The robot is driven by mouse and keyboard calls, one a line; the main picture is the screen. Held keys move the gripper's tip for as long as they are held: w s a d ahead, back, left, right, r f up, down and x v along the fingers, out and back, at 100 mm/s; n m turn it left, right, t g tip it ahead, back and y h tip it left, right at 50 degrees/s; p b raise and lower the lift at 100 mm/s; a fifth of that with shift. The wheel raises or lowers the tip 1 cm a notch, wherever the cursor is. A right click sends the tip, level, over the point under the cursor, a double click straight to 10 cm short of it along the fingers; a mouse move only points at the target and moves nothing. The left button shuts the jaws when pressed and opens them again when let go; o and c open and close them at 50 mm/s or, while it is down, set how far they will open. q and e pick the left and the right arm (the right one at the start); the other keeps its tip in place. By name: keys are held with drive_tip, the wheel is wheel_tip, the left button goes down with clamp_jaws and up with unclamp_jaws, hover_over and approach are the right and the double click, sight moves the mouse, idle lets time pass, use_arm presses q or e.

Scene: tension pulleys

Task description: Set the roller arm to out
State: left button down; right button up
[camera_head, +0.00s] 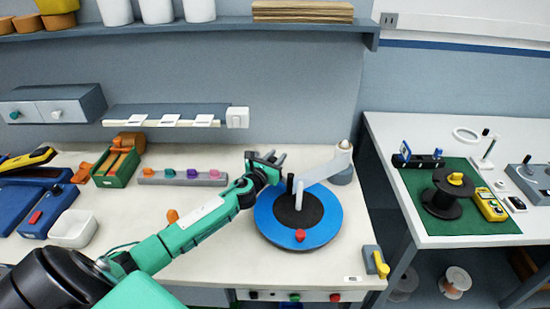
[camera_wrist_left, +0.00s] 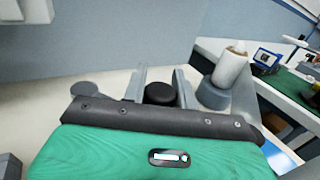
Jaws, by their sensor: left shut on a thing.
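The roller arm (camera_head: 318,168) is a pale grey bar. A black knob (camera_head: 290,182) and a pale roller stand at that end. My left gripper (camera_head: 270,158) is at this end, above the disc's far edge. In the left wrist view its two fingers (camera_wrist_left: 161,80) stand on either side of the black knob (camera_wrist_left: 160,94), closed on it. The post (camera_wrist_left: 233,66) shows to the right there. My right gripper is not seen.
A red knob (camera_head: 300,235) sits on the disc's near part. A grey strip with coloured knobs (camera_head: 182,177), a green bin (camera_head: 117,165) and a white bowl (camera_head: 73,229) lie left. A yellow-handled switch (camera_head: 378,263) is at the front right corner. A second table (camera_head: 400,205) stands right.

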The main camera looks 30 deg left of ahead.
use_arm(q)
drive_tip(key=shift+w+a+n+g+y, duration=0.1)
drive_tip(key=shift+w+n+g+y, duration=0.35)
drive_tip(key=shift+w+n+y, duration=0.7)
drive_tip(key=shift+w+n+g+y, duration=0.5)
drive_tip(key=shift+n+y, duration=0.2)
drive_tip(key=shift+y, duration=0.95)
drive_tip(key=shift+w+a+n+g+y, duration=0.1)
drive_tip(key=shift+w+n+g+y, duration=0.35)
drive_tip(key=shift+w+n+y, duration=0.7)
drive_tip(key=shift+s+y, duration=0.25)
drive_tip(key=shift+s, duration=0.15)
drive_tip(key=c, duration=1.1)
unclamp_jaws()
wheel_tip(320, 180, up, 20)
